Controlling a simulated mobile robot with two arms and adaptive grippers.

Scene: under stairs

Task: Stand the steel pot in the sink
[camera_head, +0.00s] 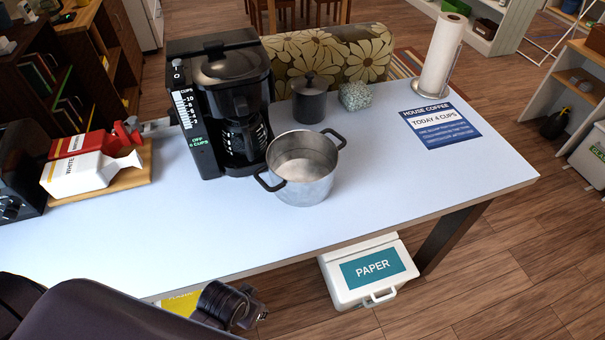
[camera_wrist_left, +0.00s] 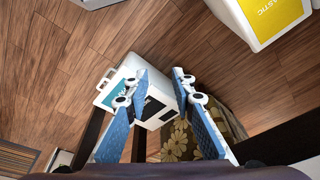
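The steel pot (camera_head: 305,187) stands upright on the pale counter (camera_head: 420,180), just right of and in front of the black coffee maker. It has two dark handles and looks empty inside. No sink shows in either view. My left gripper (camera_head: 256,306) is low, in front of the counter's near edge and below its top, well apart from the pot. In the left wrist view the left gripper (camera_wrist_left: 160,77) has its two blue fingers spread with nothing between them; the floor and bins show beyond. My right gripper is not in view.
The coffee maker (camera_head: 224,105), black canister (camera_head: 309,100), paper towel roll (camera_head: 441,55), sign (camera_head: 440,126) and cartons on a board (camera_head: 90,170) are on the counter. Below are the PAPER bin (camera_head: 368,272) and a yellow-labelled bin (camera_wrist_left: 268,15). The counter's right front is clear.

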